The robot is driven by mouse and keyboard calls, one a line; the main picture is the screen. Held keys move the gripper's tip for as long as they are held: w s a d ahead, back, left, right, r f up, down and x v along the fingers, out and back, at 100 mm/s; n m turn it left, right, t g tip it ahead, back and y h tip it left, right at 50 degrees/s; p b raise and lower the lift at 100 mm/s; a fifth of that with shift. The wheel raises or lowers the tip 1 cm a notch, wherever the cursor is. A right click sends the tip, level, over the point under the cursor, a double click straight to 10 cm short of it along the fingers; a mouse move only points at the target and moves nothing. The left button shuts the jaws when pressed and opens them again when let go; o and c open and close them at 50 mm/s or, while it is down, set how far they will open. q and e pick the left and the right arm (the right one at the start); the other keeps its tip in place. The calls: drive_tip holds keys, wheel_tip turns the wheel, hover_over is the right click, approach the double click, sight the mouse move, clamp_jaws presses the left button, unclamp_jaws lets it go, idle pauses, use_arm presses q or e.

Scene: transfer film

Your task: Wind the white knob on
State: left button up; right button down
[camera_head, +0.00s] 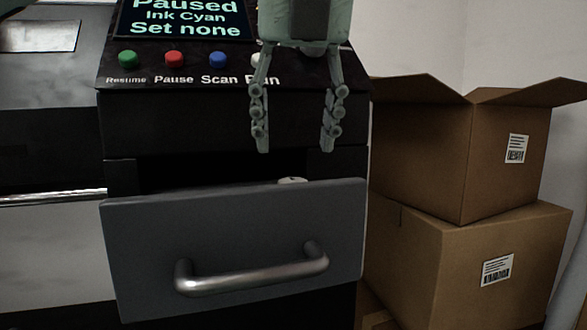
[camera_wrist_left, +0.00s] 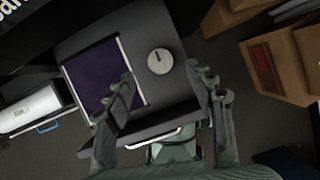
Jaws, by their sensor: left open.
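The white knob (camera_wrist_left: 160,62) is round with a small dark mark and sits inside the open drawer, beside a dark purple panel (camera_wrist_left: 92,72). In the head view only a sliver of the knob (camera_head: 291,181) shows over the drawer front (camera_head: 230,225). My left gripper (camera_head: 294,148) is open and points down above the drawer, apart from the knob. In the left wrist view the knob appears between the spread fingertips (camera_wrist_left: 160,73), a little beyond them. My right gripper is not in view.
The machine's panel has a screen (camera_head: 185,18) reading "Paused, Ink Cyan, Set none" and a row of buttons (camera_head: 174,59). The drawer has a metal handle (camera_head: 250,271). Stacked cardboard boxes (camera_head: 430,150) stand close on the right. Open air lies between the gripper and the drawer.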

sight(293, 180)
use_arm(q)
drive_tip(key=x, duration=0.6)
drive_tip(key=shift+w+f, duration=0.1)
drive_tip(key=shift+f, duration=0.1)
drive_tip(key=c, duration=1.1)
